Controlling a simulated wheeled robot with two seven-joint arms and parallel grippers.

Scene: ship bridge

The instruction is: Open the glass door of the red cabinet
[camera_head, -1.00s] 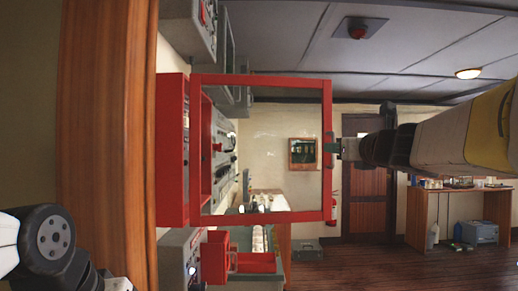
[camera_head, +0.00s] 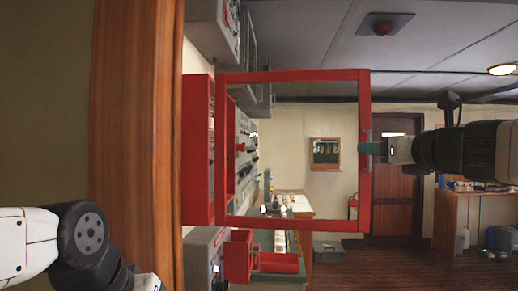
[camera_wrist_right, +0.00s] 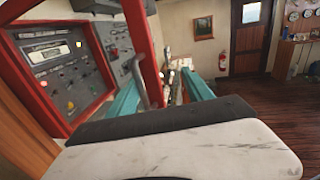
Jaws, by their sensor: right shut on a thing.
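The red cabinet (camera_head: 197,150) is on the wall at the left in the head view. Its red-framed glass door (camera_head: 292,224) stands wide open, swung out to the right and facing me, with the room visible through the glass. My right gripper (camera_head: 370,149) is at the door's outer edge, shut on the handle. The wrist view shows the metal handle (camera_wrist_right: 141,80) between the teal fingers, beside the red door frame (camera_wrist_right: 146,45). My left arm shows at the lower left of the head view, but its gripper is out of view.
A wooden post (camera_head: 137,150) stands close at the left. A red holder (camera_head: 239,256) is below the cabinet. Grey instrument consoles line the left wall. A desk (camera_head: 455,205) is at the far right, and a fire extinguisher (camera_head: 353,207) hangs beyond the door.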

